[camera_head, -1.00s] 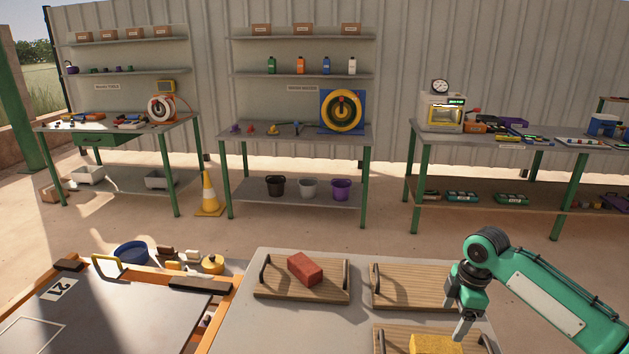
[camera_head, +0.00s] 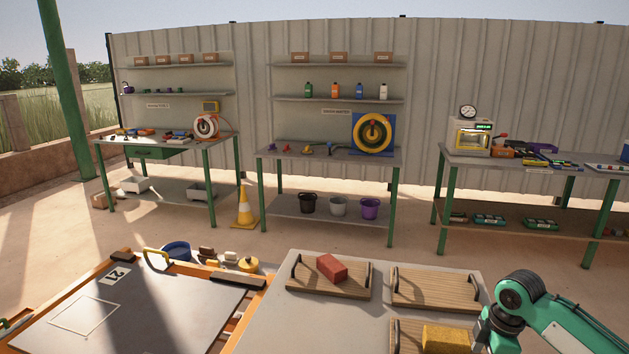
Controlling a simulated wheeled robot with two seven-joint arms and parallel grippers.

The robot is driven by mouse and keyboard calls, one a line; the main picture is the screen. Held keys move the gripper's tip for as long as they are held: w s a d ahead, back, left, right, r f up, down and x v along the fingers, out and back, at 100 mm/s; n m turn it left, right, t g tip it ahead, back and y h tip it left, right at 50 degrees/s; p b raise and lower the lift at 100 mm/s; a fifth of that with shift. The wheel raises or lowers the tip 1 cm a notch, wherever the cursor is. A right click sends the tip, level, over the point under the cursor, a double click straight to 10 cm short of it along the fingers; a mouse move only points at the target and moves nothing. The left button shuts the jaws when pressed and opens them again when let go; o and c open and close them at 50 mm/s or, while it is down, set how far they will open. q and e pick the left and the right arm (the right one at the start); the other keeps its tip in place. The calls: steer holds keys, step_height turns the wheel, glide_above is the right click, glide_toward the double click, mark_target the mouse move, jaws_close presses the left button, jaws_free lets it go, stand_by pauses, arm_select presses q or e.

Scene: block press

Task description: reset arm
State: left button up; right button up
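My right arm comes in from the right edge. Its gripper (camera_head: 482,346) is low in the picture beside the yellow block (camera_head: 446,338), and its fingertips are cut off or hidden, so I cannot tell whether it is open. The yellow block is on a wooden tray (camera_head: 405,337) at the bottom edge. A red brick (camera_head: 331,267) sits on another wooden tray (camera_head: 350,291) with dark handles. A third wooden tray (camera_head: 435,288) to its right is empty. My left gripper is not in view.
The trays stand on a grey table (camera_head: 300,325). To its left is an orange-framed grey plate (camera_head: 170,310) marked 21. A blue bowl (camera_head: 176,251) and small items lie behind it. A traffic cone (camera_head: 245,208) and workbenches (camera_head: 330,157) stand farther back.

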steer(key=s+a+f+m+t+y, duration=0.1)
steer(key=s+a+f+m, duration=0.2)
steer(key=s+a+f, duration=1.1)
steer(key=s+r+m+t+h, duration=0.1)
steer(key=s+m+t+h, duration=0.1)
steer(key=s+m, duration=1.1)
steer(key=s+f+n+g, duration=0.1)
steer(key=s+f+n, duration=0.1)
steer(key=f, duration=1.4)
steer(key=s+f+n, duration=0.1)
steer(key=s+f, duration=0.1)
steer(key=f, duration=1.4)
steer(key=s+d+f, duration=0.2)
steer(key=s+f, duration=0.7)
steer(key=s+d+f+g, duration=0.1)
steer(key=s+d+f, duration=0.1)
steer(key=s+f, duration=0.7)
steer(key=shift+s+f, duration=0.25)
steer(key=shift+f, duration=0.05)
